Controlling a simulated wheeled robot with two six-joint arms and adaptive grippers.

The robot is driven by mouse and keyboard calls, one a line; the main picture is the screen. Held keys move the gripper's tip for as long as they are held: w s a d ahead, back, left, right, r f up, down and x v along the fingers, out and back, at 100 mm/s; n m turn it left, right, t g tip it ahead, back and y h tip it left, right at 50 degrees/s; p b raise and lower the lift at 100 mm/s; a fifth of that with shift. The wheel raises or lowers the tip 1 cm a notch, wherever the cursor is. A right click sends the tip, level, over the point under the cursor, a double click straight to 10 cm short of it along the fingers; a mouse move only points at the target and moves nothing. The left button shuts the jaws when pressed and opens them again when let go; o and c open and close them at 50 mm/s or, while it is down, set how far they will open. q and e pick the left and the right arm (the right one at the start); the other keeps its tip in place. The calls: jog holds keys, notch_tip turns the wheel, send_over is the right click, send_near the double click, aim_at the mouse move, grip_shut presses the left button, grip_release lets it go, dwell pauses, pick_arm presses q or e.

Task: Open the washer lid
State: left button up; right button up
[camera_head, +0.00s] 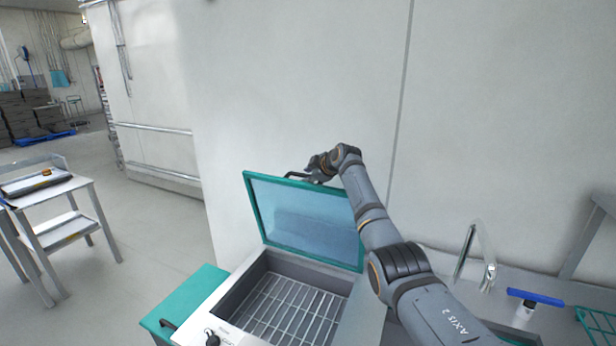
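The washer (215,310) stands in the middle front, a white-topped box with a dark opening and a wire rack (290,308) inside. Its lid (300,215), a bluish clear panel in a green frame, is raised steeply at the back of the opening. My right arm reaches in from the lower right across the lid's right side. My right gripper (312,176) is at the lid's top edge, by a dark handle there. Its fingers are small and partly hidden, so I cannot tell if they are closed on it. My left gripper is not in view.
A green cabinet or box (182,304) stands left of the washer. A metal table (80,195) with a tray is further left. A sink area with a faucet (476,256), a blue-handled tool (535,298) and a green rack (599,325) is at right. A pale wall is close behind.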

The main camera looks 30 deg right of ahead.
jog(key=shift+s, duration=0.1)
notch_tip(320, 180, up, 6)
send_over(326, 187)
jog(key=shift+s+r, duration=0.1)
jog(key=shift+r, duration=0.1)
jog(key=shift+f, duration=0.1)
dwell(0.5)
